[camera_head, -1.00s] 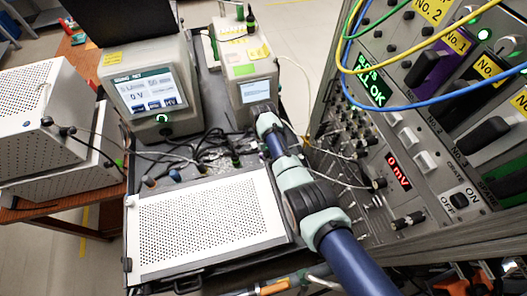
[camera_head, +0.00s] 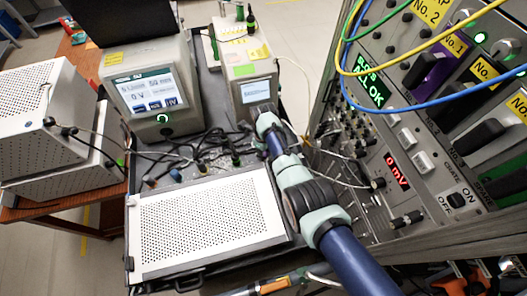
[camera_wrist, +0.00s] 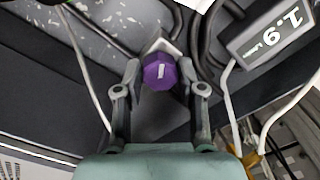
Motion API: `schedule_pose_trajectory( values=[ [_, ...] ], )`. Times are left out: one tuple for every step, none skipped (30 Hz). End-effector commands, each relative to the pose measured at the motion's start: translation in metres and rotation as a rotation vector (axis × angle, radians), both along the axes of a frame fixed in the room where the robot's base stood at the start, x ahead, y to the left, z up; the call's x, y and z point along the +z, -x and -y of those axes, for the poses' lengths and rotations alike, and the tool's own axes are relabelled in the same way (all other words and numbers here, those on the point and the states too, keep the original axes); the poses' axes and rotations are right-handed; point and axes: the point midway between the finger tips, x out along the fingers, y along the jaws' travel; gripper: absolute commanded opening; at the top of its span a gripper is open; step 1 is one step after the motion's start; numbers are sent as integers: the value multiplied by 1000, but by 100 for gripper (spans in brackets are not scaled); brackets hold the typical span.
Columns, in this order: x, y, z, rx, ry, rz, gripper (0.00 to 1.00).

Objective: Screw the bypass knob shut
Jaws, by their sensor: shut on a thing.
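The bypass knob (camera_wrist: 160,72) is a purple knob with a white line on its face, in the middle of the wrist view. My gripper (camera_wrist: 160,76) is shut on it, with one fingertip on each side. The white line stands nearly upright in that view. A pale metal bracket or fitting shows just behind the knob. In the head view my arm reaches to the front of the instrument with a small screen (camera_head: 257,90). The knob and the fingertips cannot be made out there.
A white perforated box (camera_head: 205,222) stands left of my arm. A rack (camera_head: 400,140) with looped yellow and blue cables rises close on the right. A larger instrument (camera_head: 150,88) stands at left.

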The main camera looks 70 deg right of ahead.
Motion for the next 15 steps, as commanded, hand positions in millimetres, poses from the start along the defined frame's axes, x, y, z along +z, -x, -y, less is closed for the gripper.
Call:
schedule_pose_trajectory(
  values=[
    [1, 0, 0, -43, 0, 0, 4],
    [1, 0, 0, -70, 0, 0, 4],
    [1, 0, 0, -107, 0, 0, 4],
    [1, 0, 0, -133, 0, 0, 4],
    [1, 0, 0, -159, 0, 0, 4],
    [1, 0, 0, -192, 0, 0, 4],
    [1, 0, 0, -216, 0, 0, 4],
    [1, 0, 0, -240, 0, 0, 4],
    [1, 0, 0, -270, 0, 0, 4],
    [1, 0, 0, -292, 0, 0, 4],
    [1, 0, 0, -311, 0, 0, 4],
    [1, 0, 0, -336, 0, 0, 4],
    [1, 0, 0, -355, 0, 0, 4],
    [1, 0, 0, -371, 0, 0, 4],
    [1, 0, 0, -392, 0, 0, 4]
  ],
)
